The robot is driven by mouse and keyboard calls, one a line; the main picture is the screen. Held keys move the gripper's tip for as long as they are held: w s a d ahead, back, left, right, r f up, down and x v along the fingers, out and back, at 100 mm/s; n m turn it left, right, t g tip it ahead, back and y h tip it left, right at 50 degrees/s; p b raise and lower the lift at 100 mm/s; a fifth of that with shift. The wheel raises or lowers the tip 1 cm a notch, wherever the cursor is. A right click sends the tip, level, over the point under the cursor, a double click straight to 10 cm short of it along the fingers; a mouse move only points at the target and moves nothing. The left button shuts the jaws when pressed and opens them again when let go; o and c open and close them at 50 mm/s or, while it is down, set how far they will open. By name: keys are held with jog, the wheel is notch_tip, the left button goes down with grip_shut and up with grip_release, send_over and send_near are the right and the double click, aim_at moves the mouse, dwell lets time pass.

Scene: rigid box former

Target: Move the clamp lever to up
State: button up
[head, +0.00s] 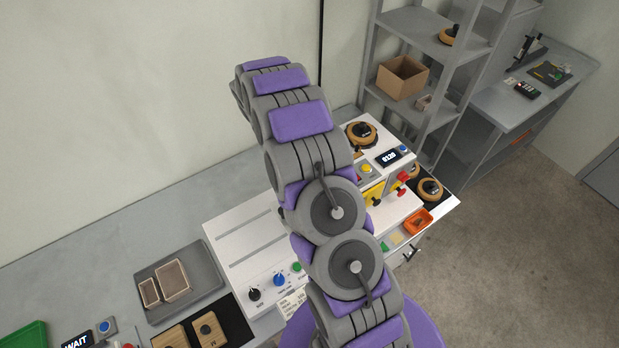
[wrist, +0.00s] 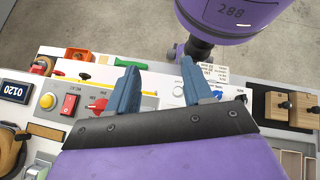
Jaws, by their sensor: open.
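A red lever or handle (wrist: 97,106) shows in the wrist view, left of my gripper's left finger. A red knob (head: 402,178) stands on the white machine (head: 228,238) in the head view, right of my arm. My gripper (wrist: 158,66) is open and empty, with two blue fingers spread apart over the machine. In the head view my arm hides the gripper and much of the machine.
A display reading 0120 (head: 387,157) and a yellow button (head: 366,169) are on the machine's right part. An orange bin (head: 418,222) sits at its front right. A grey tray with boxes (head: 201,279) lies left. Grey shelves (head: 440,45) stand at the back right.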

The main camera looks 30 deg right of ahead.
jog(key=s+a, duration=0.2)
jog(key=s, duration=0.5)
jog(key=shift+a+r+b, duration=0.15)
jog(key=shift+r+b, duration=0.2)
